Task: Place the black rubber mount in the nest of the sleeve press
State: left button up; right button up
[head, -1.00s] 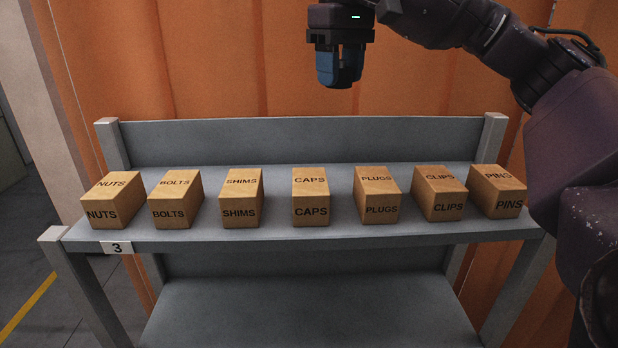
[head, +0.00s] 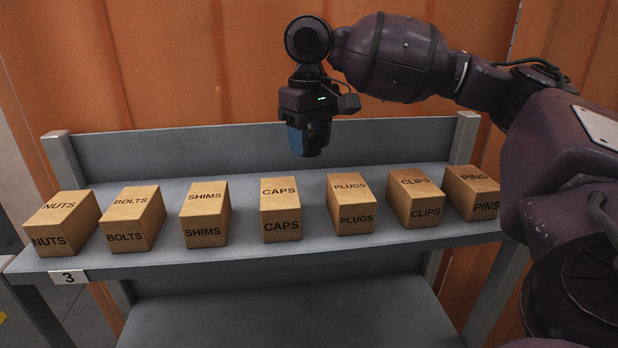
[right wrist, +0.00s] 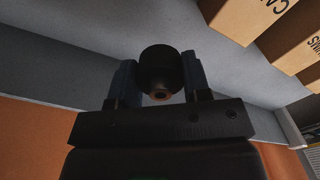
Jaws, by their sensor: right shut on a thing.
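The black rubber mount (right wrist: 160,68) shows in the right wrist view as a dark round piece with a small copper-coloured centre, between the two fingers. My right gripper (head: 308,152) is shut on it. In the head view the gripper points down above the back part of the shelf, behind the CAPS box, and the mount cannot be made out there. The sleeve press and its nest are not in view. My left gripper is not in view.
A grey shelf (head: 245,255) marked 3 holds a row of cardboard boxes, among them NUTS (head: 66,222), CAPS (head: 280,208) and PINS (head: 470,192). A raised back panel (head: 180,155) runs behind them. The lower shelf (head: 290,315) looks bare where it shows.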

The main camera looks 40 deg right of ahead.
aim_at(310, 191)
jog(key=shift+f, duration=3.9)
jog(key=shift+f, duration=0.1)
jog(key=o, duration=0.9)
